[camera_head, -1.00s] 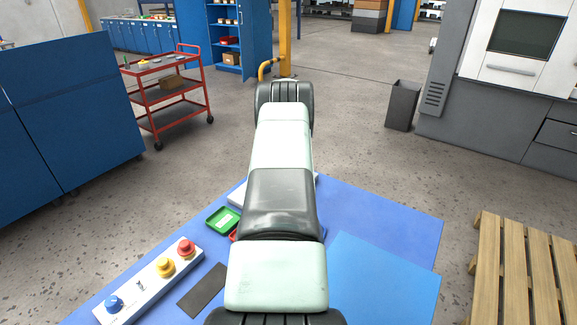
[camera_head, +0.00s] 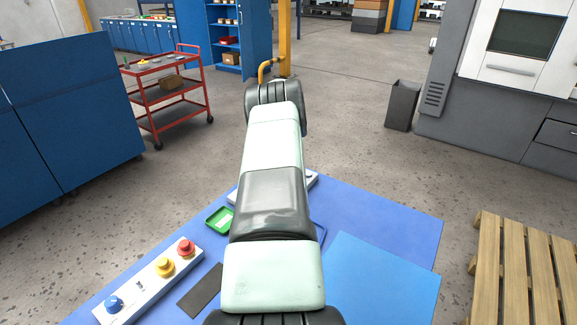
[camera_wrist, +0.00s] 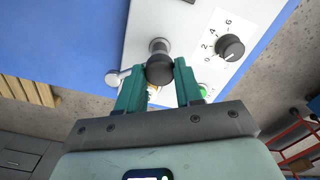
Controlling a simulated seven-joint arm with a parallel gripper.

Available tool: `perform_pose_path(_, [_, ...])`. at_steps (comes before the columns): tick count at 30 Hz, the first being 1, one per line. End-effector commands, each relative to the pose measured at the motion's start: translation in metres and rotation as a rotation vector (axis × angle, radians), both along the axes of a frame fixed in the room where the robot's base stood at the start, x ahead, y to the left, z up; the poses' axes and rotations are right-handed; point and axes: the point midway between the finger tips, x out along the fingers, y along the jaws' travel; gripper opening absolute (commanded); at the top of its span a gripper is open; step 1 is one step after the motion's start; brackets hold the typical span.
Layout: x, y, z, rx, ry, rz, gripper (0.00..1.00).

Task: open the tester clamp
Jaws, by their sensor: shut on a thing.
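The tester (camera_wrist: 200,20) is a white panel on the blue table in the wrist view. A black round knob (camera_wrist: 160,71) on a metallic stem stands on it, and I take this to be the clamp's handle. My gripper (camera_wrist: 159,64) has its two teal fingers shut on this knob, one on each side. A small silver lever (camera_wrist: 116,78) sits just left of the fingers. In the head view only the ends of the tester (camera_head: 311,179) show; my arm hides the rest, the clamp and my gripper.
Beside the knob are a black dial (camera_wrist: 230,47) marked with numbers and a green button (camera_wrist: 206,90). A green tray (camera_head: 219,220) and a strip with blue, yellow and red buttons (camera_head: 150,287) lie left of my arm. The table's right side (camera_head: 380,225) is clear.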

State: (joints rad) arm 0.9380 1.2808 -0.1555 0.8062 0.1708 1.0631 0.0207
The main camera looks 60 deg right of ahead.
Motion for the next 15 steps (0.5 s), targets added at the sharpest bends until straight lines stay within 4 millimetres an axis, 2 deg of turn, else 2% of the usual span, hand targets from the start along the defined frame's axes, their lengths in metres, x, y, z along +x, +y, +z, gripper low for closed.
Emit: perform_pose_path(15, [-0.0009,0.001,0.0,0.004,0.004,-0.461,0.0])
